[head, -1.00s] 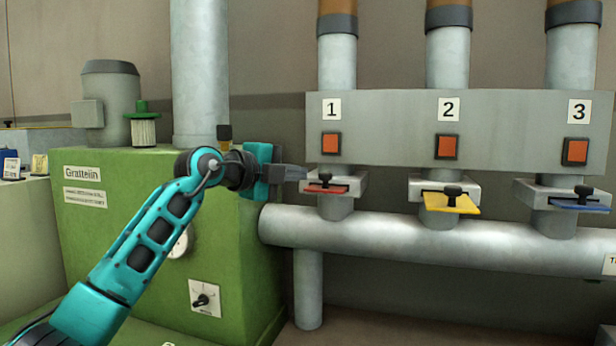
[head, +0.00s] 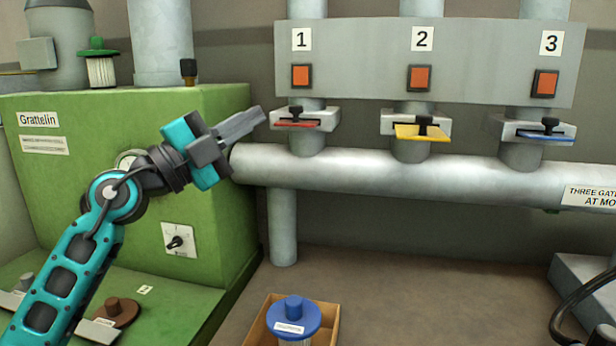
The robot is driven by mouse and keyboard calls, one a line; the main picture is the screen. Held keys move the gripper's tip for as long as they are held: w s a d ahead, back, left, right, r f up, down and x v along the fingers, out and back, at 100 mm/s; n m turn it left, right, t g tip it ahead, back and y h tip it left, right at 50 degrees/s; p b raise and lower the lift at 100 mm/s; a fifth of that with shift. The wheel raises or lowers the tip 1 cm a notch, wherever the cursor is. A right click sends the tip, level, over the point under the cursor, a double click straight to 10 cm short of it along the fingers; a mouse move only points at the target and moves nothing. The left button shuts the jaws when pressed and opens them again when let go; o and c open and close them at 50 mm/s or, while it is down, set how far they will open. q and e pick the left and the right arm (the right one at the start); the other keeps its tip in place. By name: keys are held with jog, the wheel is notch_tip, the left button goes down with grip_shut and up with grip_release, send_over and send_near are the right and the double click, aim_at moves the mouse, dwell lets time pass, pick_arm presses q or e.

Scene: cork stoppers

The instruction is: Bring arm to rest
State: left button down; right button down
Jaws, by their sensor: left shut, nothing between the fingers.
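My left gripper (head: 258,116) is shut and empty, in front of the green machine's right edge. Its fingers point right and slightly up, a little left of the red gate (head: 297,124) under number 1, and look apart from it. My left arm (head: 95,225) comes in from the lower left, with its elbow bent. The yellow gate (head: 421,132) under number 2 and the blue gate (head: 545,137) under number 3 stand farther right. My right gripper is not in view.
The green machine (head: 190,115) stands close behind my left arm. A horizontal pipe (head: 350,170) runs below the gates. A cardboard box (head: 259,322) with a blue-topped item (head: 293,312) is at the bottom. The floor (head: 400,280) right of the box looks clear.

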pick_arm(q)
jog(key=s+a+f+n+t+y, duration=0.1)
jog(key=s+a+f+n+y, duration=0.2)
jog(key=a+f+n+y, duration=0.35)
jog(key=s+a+f+n+t+y, duration=0.1)
jog(key=s+a+f+n+y, duration=0.15)
jog(key=f+n+y, duration=0.7)
jog(key=s+a+f+n+t+y, duration=0.1)
jog(key=s+a+f+n+y, duration=0.1)
jog(key=a+f+n+y, duration=0.6)
jog(key=s+d+f+g+h, duration=0.3)
jog(key=s+f+g, duration=0.4)
jog(key=s+f, duration=0.45)
jog(key=s+d+f+g+h, duration=0.35)
jog(key=s+f+g, duration=0.25)
jog(key=s+f, duration=0.55)
jog(key=w+d+f+t+h, duration=0.1)
jog(key=w+d+f+t, duration=0.2)
jog(key=w+f+t, duration=0.2)
jog(key=shift+w+f+t+h, duration=0.4)
jog(key=shift+f+t, duration=0.5)
jog(key=shift+f, duration=0.35)
jog(key=shift+d, duration=0.1)
